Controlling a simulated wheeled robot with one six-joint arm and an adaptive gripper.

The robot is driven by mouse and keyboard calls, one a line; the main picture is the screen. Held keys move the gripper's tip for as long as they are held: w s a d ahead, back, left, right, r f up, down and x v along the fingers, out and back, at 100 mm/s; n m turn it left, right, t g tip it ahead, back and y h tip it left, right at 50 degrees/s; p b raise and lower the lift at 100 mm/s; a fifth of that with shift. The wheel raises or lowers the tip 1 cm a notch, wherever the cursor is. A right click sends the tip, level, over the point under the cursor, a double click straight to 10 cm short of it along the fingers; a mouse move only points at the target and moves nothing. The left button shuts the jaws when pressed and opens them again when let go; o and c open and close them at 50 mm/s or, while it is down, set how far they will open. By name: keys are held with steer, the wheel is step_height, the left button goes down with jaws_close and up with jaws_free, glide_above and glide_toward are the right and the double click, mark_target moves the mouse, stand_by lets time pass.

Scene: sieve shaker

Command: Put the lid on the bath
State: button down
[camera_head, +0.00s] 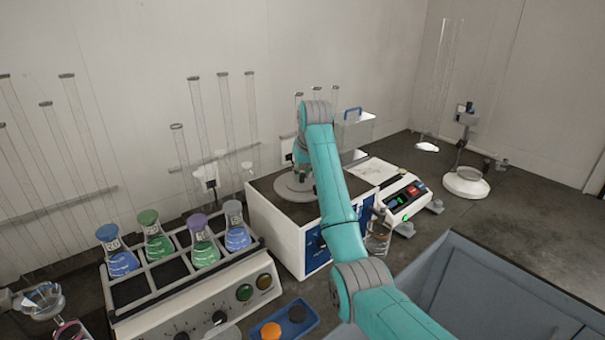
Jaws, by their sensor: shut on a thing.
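The bath (277,236) is a white box with a dark top and blue front panels, standing in the middle of the bench. The lid (284,190) is a round grey disc over the bath's top. My gripper (303,182) points down at the middle of the lid and is shut on it. My teal arm hides part of the bath's front and right side. I cannot tell whether the lid is resting on the bath or held slightly above it.
A white rack unit (190,300) with several coloured flasks stands left of the bath. A blue tray (312,318) with caps lies in front. A white device with a lit display (405,202) is to the right. A grey bin (490,295) fills the lower right. Glass tubes stand behind.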

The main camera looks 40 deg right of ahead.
stand_by(0.3)
steer(key=c, duration=0.9)
jaws_free()
steer(key=shift+r, duration=3)
